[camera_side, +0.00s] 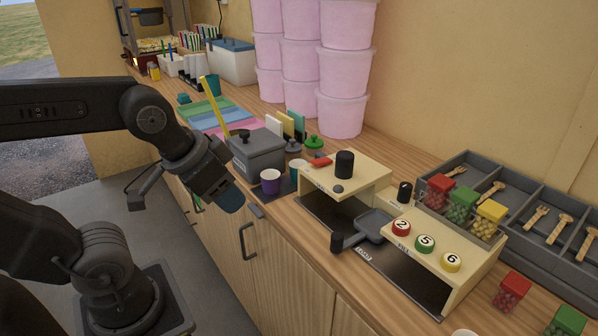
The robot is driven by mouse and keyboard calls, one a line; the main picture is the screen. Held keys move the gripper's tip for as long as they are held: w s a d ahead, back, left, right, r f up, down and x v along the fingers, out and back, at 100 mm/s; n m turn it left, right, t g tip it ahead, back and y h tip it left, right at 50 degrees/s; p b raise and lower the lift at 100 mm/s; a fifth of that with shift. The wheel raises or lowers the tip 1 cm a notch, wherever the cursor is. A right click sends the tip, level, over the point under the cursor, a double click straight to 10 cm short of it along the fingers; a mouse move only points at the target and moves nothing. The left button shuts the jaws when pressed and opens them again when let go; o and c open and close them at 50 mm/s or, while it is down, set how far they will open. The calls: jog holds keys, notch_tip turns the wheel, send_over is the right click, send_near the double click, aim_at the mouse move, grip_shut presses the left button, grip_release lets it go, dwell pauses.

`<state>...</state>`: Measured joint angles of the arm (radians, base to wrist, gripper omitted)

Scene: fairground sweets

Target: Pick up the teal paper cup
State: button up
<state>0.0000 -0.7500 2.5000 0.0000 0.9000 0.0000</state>
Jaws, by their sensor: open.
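A small teal paper cup (297,168) stands upright on the counter, between the grey lidded box and the cream stand. It is partly hidden by the things around it. A purple cup (270,183) stands just in front and to the left of it. My gripper (231,199) hangs at the counter's front edge, left of both cups and apart from them. Its jaws are open, and I see nothing held in them.
The grey lidded box (257,152) stands behind the purple cup. Pink tubs (342,112) stack along the wall.

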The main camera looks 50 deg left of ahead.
jog(key=shift+o, duration=0.4)
jog(key=o, duration=0.7)
jog(key=w+a+r+m+g, duration=0.1)
jog(key=w+a+r+m, duration=0.25)
jog(key=w+m, duration=0.4)
jog(key=m+g+y, duration=0.1)
jog(key=m+g, duration=0.3)
jog(key=m, duration=1.1)
send_over(298, 164)
jog(key=d, duration=0.1)
notch_tip(298, 164, down, 5)
jog(key=f, duration=0.9)
jog(key=a+f, duration=0.1)
jog(key=f, duration=0.3)
jog(key=shift+f, duration=0.25)
